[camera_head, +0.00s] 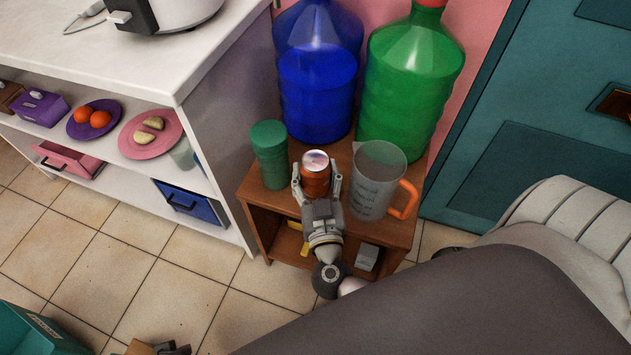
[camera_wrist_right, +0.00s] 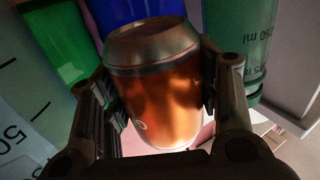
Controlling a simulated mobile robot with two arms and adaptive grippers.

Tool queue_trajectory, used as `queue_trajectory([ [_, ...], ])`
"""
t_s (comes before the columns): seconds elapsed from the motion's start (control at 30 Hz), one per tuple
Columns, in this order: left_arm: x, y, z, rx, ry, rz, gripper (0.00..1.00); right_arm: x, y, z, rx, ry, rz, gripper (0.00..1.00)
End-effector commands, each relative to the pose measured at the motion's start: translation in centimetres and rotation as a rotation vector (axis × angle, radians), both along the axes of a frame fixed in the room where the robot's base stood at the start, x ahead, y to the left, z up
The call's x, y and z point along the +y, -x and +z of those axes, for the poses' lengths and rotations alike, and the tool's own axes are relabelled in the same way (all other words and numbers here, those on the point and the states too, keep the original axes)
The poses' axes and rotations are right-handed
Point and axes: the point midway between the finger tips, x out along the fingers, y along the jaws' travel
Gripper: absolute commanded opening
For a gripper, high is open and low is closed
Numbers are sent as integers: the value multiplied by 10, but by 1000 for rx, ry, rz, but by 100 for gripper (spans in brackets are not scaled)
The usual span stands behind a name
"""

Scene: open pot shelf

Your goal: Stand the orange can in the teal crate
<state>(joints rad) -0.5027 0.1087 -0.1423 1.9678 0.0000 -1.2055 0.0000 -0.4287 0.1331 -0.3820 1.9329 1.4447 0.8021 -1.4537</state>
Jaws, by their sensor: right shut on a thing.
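The orange can (camera_head: 316,180) is upright between the fingers of my right gripper (camera_head: 317,178), above the top board of the small wooden shelf. The right wrist view shows the same can (camera_wrist_right: 155,90) with a finger pressed on each side; the right gripper (camera_wrist_right: 158,100) is shut on it. I cannot tell whether the can's base touches the board. The teal crate (camera_head: 30,335) is on the floor at the lower left, partly cut off by the picture edge. My left gripper is not in view.
On the wooden shelf (camera_head: 262,190), a green canister (camera_head: 269,150) stands left of the can and a measuring jug (camera_head: 372,180) with orange handle right of it. A blue bottle (camera_head: 318,85) and a green bottle (camera_head: 412,90) stand behind. Tiled floor (camera_head: 150,270) lies between shelf and crate.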

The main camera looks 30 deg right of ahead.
Motion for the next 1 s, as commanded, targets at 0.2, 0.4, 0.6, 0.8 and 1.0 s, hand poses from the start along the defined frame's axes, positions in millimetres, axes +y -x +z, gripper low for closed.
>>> queue_trajectory([
  [0.2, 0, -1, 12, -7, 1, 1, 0, -3, -5, -8, 1, 0, 0, 40],
  [0.4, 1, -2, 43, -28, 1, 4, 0, -6, -9, -24, 1, 1, 1, 40],
  [0.6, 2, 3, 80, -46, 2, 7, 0, -5, -9, -38, 1, 0, 1, 40],
  [0.8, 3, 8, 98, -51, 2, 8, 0, -5, -9, -43, 0, -1, 0, 40],
  [1.0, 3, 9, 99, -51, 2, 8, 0, -5, -9, -43, 0, -1, 0, 40],
])
